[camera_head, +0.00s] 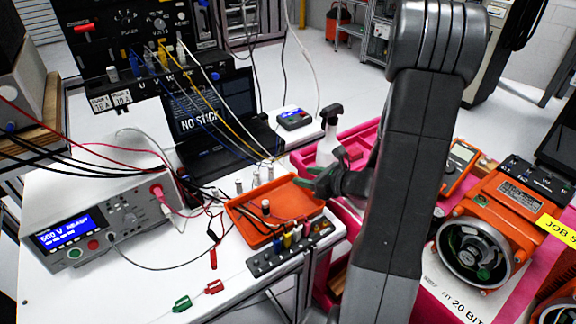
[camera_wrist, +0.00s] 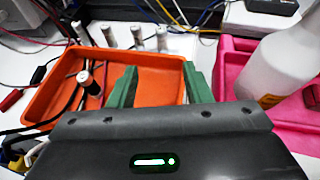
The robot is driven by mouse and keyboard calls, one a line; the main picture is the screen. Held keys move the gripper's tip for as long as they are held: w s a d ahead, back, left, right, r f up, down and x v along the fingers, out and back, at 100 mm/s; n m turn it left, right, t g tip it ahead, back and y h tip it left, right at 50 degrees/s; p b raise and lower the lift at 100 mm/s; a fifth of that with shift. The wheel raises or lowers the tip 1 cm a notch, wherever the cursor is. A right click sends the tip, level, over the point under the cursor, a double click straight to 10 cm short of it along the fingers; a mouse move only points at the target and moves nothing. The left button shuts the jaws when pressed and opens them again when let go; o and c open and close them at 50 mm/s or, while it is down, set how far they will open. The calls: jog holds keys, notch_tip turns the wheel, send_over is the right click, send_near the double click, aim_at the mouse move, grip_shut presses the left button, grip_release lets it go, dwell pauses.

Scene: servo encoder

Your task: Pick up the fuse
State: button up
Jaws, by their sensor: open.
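Several small pale cylinders that look like fuses stand upright in a row behind the orange tray (camera_head: 290,230); one fuse (camera_head: 239,186) is at the left of the row. The row also shows in the wrist view, with a fuse (camera_wrist: 135,36) in the middle. I cannot tell which one the task means. My gripper (camera_head: 314,183) is open and empty at the tray's right back. In the wrist view its green fingers (camera_wrist: 158,80) point over the tray toward the row, apart from every cylinder.
A spray bottle (camera_head: 328,138) stands close behind my gripper, in the pink tray (camera_head: 367,132). A terminal block with coloured plugs (camera_head: 290,248) lies in front of the orange tray. Cables and a laptop (camera_head: 215,110) are behind. An insulation tester (camera_head: 100,220) is on the left.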

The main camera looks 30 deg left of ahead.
jog(key=p, duration=0.1)
send_near(273, 169)
jog(key=x, duration=0.3)
jog(key=shift+w+a, duration=0.2)
jog(key=shift+a, duration=0.05)
jog(key=shift+p+x, duration=0.85)
jog(key=shift+x, duration=1.75)
jog(key=shift+s+f, duration=0.1)
jog(key=shift+s, duration=0.05)
jog(key=shift+c, duration=0.3)
grip_shut()
